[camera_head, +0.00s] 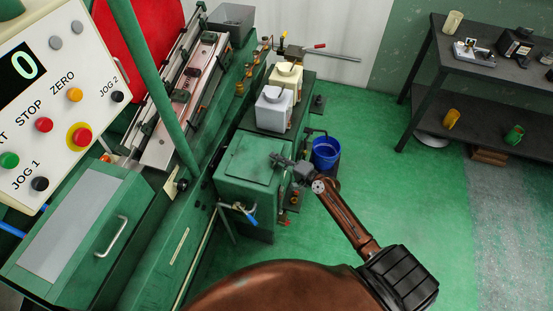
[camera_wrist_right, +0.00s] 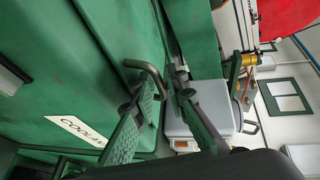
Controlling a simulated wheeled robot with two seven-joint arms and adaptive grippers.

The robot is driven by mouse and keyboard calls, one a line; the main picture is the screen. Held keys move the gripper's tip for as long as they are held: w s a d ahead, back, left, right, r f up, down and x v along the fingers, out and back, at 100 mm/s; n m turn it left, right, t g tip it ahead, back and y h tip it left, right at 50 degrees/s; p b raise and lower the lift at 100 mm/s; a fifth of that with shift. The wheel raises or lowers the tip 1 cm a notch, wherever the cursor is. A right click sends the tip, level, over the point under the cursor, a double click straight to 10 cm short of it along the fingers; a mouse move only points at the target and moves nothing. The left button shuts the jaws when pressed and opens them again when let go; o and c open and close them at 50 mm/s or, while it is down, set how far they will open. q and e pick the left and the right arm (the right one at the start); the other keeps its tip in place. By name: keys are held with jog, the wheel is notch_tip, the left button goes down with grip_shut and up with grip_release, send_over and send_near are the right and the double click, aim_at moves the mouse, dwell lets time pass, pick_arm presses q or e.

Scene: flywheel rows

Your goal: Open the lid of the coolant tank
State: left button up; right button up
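The coolant tank (camera_head: 240,200) is a green box beside the machine, in the middle of the head view. Its flat green lid (camera_head: 250,155) lies closed on top. In the right wrist view the tank fills the left side, with a white label (camera_wrist_right: 75,130) starting "COOL". A dark bent handle (camera_wrist_right: 150,72) stands out from the green panel there. My right gripper (camera_head: 278,159) is at the lid's right edge. In the wrist view its fingers (camera_wrist_right: 165,85) are apart, with the handle's end between the fingertips; I cannot tell whether they touch. My left gripper is not in view.
A white container (camera_head: 273,108) and a cream container (camera_head: 286,77) stand behind the tank. A blue bucket (camera_head: 326,152) is on the floor right of it. A blue-handled valve (camera_head: 250,214) sticks out in front.

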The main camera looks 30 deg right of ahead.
jog(key=shift+c, duration=0.7)
grip_shut()
